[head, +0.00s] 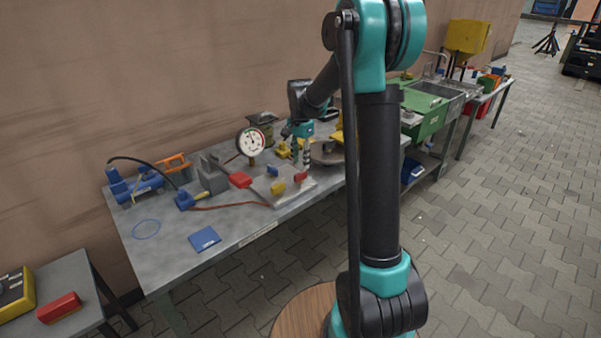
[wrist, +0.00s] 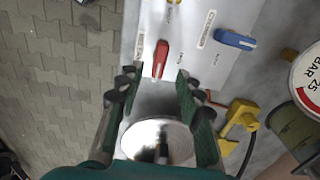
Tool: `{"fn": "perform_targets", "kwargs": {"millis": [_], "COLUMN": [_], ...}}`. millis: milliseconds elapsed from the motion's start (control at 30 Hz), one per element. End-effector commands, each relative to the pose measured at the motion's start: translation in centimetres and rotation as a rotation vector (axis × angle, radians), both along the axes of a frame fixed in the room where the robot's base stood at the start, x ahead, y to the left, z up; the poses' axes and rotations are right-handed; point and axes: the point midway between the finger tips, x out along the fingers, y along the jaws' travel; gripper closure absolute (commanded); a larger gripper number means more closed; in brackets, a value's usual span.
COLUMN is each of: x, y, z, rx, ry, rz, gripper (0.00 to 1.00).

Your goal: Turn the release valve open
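A light valve plate lies on the grey bench (head: 160,262) and carries red, blue and yellow handles. In the wrist view the red handle (wrist: 160,58) is just beyond my fingertips, roughly in line with the gap between them. The blue handle (wrist: 235,40) is to its upper right and the yellow handle (wrist: 174,15) is at the top edge. In the head view the red handle (head: 300,177) is at the plate's right side.
A round pressure gauge (head: 250,142) stands behind the plate. A yellow fitting with a black cable (wrist: 238,118) is right of my fingers. A shiny round disc (wrist: 135,140) shows below them. A blue card (head: 205,239) lies on clear bench at the front left.

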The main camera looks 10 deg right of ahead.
Motion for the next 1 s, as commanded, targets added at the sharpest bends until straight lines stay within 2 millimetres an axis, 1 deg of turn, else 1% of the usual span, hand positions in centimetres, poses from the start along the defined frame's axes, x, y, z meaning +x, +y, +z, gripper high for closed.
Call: {"fn": "perform_targets", "kwargs": {"millis": [33,100,300,500,733,1000], "x": [0.0,0.0,0.0,0.0,0.0,0.0], "y": [0.0,0.0,0.0,0.0,0.0,0.0], "z": [-1.0,-2.3,-4.7,-5.5,-5.5,-5.5], "rx": [0.000,0.000,0.000,0.000,0.000,0.000], "ry": [0.000,0.000,0.000,0.000,0.000,0.000], "rz": [0.000,0.000,0.000,0.000,0.000,0.000], "gripper": [0.64,0.64,0.64,0.64,0.64,0.97]}}
